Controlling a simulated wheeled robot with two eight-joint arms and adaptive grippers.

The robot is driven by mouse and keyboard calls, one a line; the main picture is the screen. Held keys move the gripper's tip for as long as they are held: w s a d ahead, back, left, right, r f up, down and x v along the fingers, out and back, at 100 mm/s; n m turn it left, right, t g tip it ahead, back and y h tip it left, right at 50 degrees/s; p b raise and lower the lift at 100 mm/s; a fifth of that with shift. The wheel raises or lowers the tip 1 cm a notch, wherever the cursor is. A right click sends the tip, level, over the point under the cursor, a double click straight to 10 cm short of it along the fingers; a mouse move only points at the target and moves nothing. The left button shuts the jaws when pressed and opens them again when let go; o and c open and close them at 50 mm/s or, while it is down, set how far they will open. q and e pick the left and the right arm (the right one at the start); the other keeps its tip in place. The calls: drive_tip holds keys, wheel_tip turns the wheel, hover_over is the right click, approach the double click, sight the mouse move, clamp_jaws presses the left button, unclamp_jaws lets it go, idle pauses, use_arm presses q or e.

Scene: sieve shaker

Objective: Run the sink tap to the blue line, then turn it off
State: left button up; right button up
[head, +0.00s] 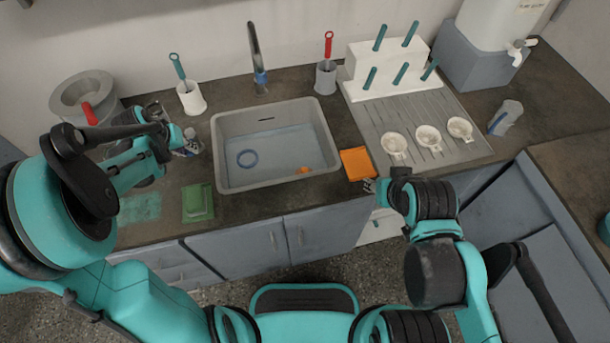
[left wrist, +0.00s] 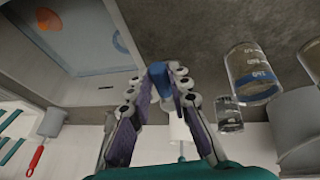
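The sink (head: 222,122) is a grey basin with a pale blue-grey floor; I cannot tell how much water is in it. The tap (head: 254,45) stands upright behind it, with a blue part (head: 261,77) low on its body. No stream shows below the spout. My left gripper (head: 188,143) is left of the sink, apart from the tap. In the left wrist view its fingers (left wrist: 166,75) lean together around a small blue piece; I cannot tell if they grip it. My right gripper (head: 369,186) is by the orange cloth, its fingers barely visible.
A blue ring (head: 247,158) and an orange piece (head: 303,170) are in the sink. The orange cloth (head: 356,163) lies right of it, a green sponge (head: 198,202) front left. A white brush cup (head: 191,99) stands behind my left gripper. A marked beaker (left wrist: 252,75) shows beside it.

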use_arm(q)
drive_tip(key=o, duration=0.4)
drive_tip(key=shift+a, duration=0.2)
drive_tip(key=shift+o, duration=0.2)
drive_tip(key=shift+r, duration=0.1)
drive_tip(key=v, duration=1.1)
drive_tip(key=shift+s+r, duration=0.15)
drive_tip(key=shift+r, duration=0.25)
drive_tip(key=s+d+f+m+t, duration=0.1)
drive_tip(key=s+d, duration=0.5)
drive_tip(key=d, duration=0.2)
drive_tip(key=s+d+m+t, duration=0.1)
drive_tip(key=s+d, duration=0.5)
drive_tip(key=d, duration=0.2)
drive_tip(key=shift+d+f+m+y, duration=0.3)
drive_tip(key=shift+d+f+y, duration=0.05)
drive_tip(key=shift+f+y, duration=0.05)
